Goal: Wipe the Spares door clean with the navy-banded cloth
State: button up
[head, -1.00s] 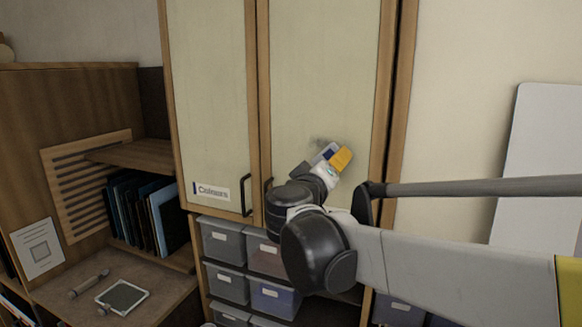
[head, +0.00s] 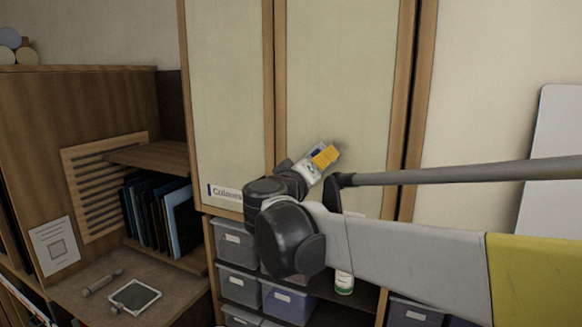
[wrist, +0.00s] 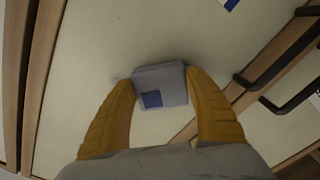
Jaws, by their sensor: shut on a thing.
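My gripper (head: 326,156) has yellow fingers shut on a grey-blue cloth pad with a navy patch. The cloth (wrist: 160,86) shows between the fingertips in the wrist view, against or very close to the pale door. That door (head: 340,70) is the right one of two in the head view, and its name is not readable there. A faint grey smudge (head: 340,145) shows just right of the fingertips. In the wrist view a label corner with a blue band (wrist: 230,3) shows at the top edge, its text out of view.
The left door carries a "Colours" label (head: 226,194). Dark handles (wrist: 285,60) stick out near the doors' meeting edge. Grey bins (head: 236,243) and a white jar (head: 344,283) stand on shelves below. A wooden desk unit (head: 90,110) with folders stands at left.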

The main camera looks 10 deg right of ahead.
aim_at(366, 156)
jog(key=shift+d+r+p, duration=0.1)
jog(key=shift+r+p, duration=0.75)
jog(key=shift+r, duration=0.45)
jog(key=shift+s+d+p, duration=0.15)
jog(key=shift+s+d, duration=0.85)
jog(key=shift+d, duration=0.4)
jog(key=shift+s+d+p, duration=0.1)
jog(key=shift+s+d, duration=0.95)
jog(key=shift+d, duration=0.3)
jog(key=shift+s+d+p, duration=0.15)
jog(key=shift+s+d, duration=0.85)
jog(key=shift+d, duration=0.4)
jog(key=shift+w+a+f+b, duration=0.1)
jog(key=shift+w+a+b, duration=0.2)
jog(key=shift+w+a, duration=0.95)
jog(key=shift+w+a+r+b, duration=0.1)
jog(key=shift+w+a+b, duration=0.15)
jog(key=shift+w+a, duration=0.95)
jog(key=shift+w+a+f+b, duration=0.1)
jog(key=shift+w+a+b, duration=0.4)
jog(key=shift+a, duration=1.3)
jog(key=shift+d, duration=0.1)
jog(key=shift+p+v, duration=0.35)
jog(key=shift+v, duration=2.65)
jog(key=shift+v, duration=1.45)
